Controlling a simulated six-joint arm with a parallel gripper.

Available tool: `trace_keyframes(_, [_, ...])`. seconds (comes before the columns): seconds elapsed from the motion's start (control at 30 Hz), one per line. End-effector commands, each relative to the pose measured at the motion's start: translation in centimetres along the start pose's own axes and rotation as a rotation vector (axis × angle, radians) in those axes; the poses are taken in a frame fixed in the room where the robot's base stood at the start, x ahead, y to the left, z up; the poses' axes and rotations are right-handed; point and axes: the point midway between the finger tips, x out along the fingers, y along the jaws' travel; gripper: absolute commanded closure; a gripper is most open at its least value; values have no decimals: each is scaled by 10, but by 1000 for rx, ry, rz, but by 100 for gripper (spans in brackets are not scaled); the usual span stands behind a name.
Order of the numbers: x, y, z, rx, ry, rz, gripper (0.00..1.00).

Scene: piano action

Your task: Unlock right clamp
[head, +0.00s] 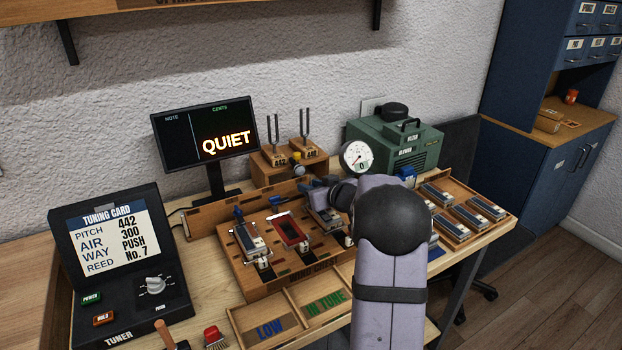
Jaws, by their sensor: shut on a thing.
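A wooden jig board (270,285) on the bench carries a row of reed bays with clamps. The left clamp (239,215) and the middle clamp (275,203) have blue handles at the back of the board. The right clamp (306,187) is at the back of the third bay, above a silver reed block (325,220), and is partly covered. My gripper (322,187) is at this clamp, coming in from the right, and seems shut on its blue handle. My arm hides much of the fingers, so the exact grip is hard to see.
A tuner with a card (115,240) stands left, and a monitor (207,135) reads QUIET. Tuning forks on a block (290,160), a gauge (358,157) and a green blower (398,145) stand behind. A tray of reed blocks (490,238) is right, LOW and IN TUNE trays (268,328) in front.

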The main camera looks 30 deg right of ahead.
Motion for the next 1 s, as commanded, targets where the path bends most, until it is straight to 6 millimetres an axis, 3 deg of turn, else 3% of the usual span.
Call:
trace_keyframes(0.5, [0, 0, 3, -3, -3, -11, 96])
trace_keyframes(0.53, [0, 0, 3, -3, -3, -11, 66])
trace_keyframes(0.6, [0, 0, 2, -3, -2, -11, 55])
trace_keyframes(1.0, [-6, 1, 0, -3, 1, -10, 55])
